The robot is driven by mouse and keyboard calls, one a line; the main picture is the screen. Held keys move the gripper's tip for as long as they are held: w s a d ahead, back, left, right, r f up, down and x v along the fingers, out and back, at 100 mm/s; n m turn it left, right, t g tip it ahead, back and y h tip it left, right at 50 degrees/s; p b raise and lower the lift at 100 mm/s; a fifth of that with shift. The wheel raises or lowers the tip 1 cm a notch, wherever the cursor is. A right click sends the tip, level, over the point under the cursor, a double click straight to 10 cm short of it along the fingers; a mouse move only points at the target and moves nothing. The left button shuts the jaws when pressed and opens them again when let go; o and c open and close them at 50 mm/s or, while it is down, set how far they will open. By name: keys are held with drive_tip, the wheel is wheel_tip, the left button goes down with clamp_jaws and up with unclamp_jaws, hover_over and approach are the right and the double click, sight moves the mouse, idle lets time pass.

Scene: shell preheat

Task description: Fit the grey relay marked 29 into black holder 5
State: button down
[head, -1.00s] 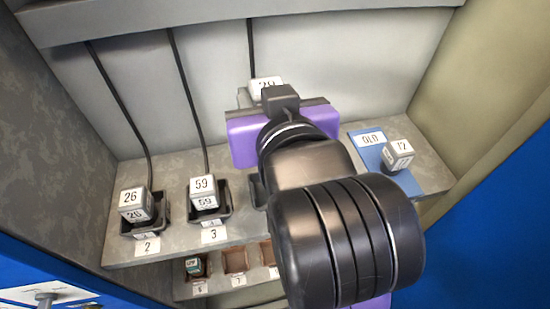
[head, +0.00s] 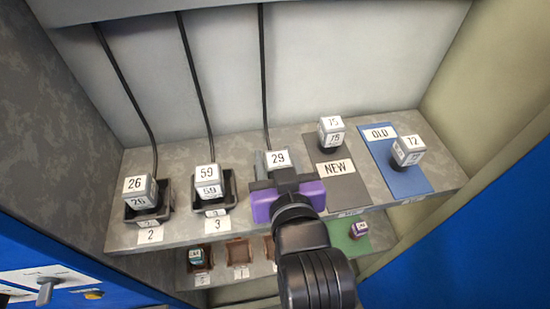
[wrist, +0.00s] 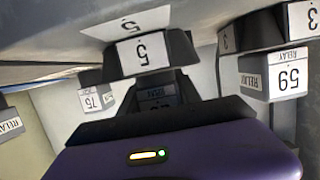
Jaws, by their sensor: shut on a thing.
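The grey relay marked 29 (head: 279,158) is upright between the fingers of my gripper (head: 282,182), which is shut on it. Its shaded face shows upside down in the wrist view (wrist: 158,100). Black holder 5 (wrist: 182,48), with its label 5, is directly against the relay's lower end in that inverted view. In the head view my purple gripper hides this holder. The relay is lined up with the holder, but I cannot tell whether it is fully seated.
Relays 26 (head: 136,190) and 59 (head: 207,180) stand in holders to the left. A relay marked 75 (head: 331,130) stands on the grey NEW mat (head: 350,190). Relay 72 (head: 408,150) stands on the blue OLD mat (head: 408,185). Black cables hang behind; a lower shelf holds brown sockets (head: 238,252).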

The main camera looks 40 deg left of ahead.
drive_tip(key=shift+f, duration=0.15)
drive_tip(key=shift+f+b, duration=0.3)
drive_tip(key=shift+f, duration=0.5)
drive_tip(key=c, duration=0.9)
unclamp_jaws()
drive_tip(key=shift+s+f, duration=0.1)
drive_tip(key=shift+f, duration=0.1)
drive_tip(key=shift+o, duration=0.2)
drive_tip(key=shift+r, duration=0.25)
drive_tip(key=r+v, duration=0.1)
drive_tip(key=v, duration=1.1)
drive_tip(key=shift+r+p, duration=0.3)
drive_tip(key=shift+p, duration=0.15)
